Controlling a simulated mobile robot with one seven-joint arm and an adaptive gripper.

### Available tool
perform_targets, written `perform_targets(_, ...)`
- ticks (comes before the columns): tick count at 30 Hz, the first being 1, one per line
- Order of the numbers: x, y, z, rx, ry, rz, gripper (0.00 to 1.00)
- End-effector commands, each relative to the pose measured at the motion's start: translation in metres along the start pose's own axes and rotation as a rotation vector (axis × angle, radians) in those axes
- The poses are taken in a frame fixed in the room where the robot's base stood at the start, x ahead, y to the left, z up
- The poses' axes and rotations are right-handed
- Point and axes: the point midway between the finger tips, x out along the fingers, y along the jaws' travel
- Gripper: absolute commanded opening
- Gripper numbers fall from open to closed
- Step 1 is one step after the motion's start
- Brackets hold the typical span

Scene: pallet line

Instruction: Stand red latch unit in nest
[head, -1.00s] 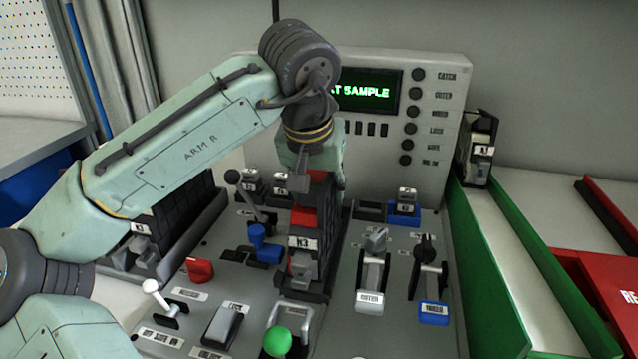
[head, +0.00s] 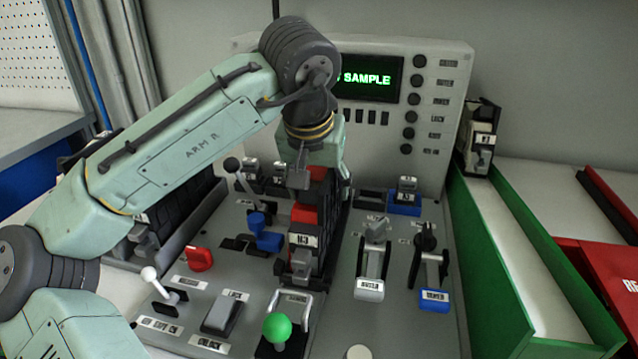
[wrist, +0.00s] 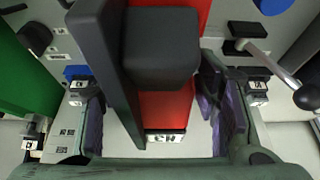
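The red latch unit (head: 304,216) stands upright over the middle of the grey console, with a white N3 label on its front and a grey latch below it. My gripper (head: 315,178) is at its top, with the fingers partly hidden. In the wrist view, the unit's red face (wrist: 165,105) and dark block (wrist: 160,45) lie between the purple finger pads of my gripper (wrist: 160,115). The gripper seems closed on the unit, which keeps its place under the arm. The unit's underside and any nest beneath it are hidden, so I cannot tell whether it is seated.
A black lever (head: 236,170) and a blue handle (head: 262,235) stand left of the unit. A green-knobbed lever (head: 277,328) is in front, and two toggle levers (head: 371,265) are to the right. The display panel (head: 440,110) rises behind. A green-walled channel (head: 530,260) runs along the right.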

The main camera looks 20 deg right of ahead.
Motion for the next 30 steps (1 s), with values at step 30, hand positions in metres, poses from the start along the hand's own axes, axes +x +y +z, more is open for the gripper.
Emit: perform_targets(30, -0.103, 0.000, 0.000, 0.000, 0.001, -0.001, 0.65)
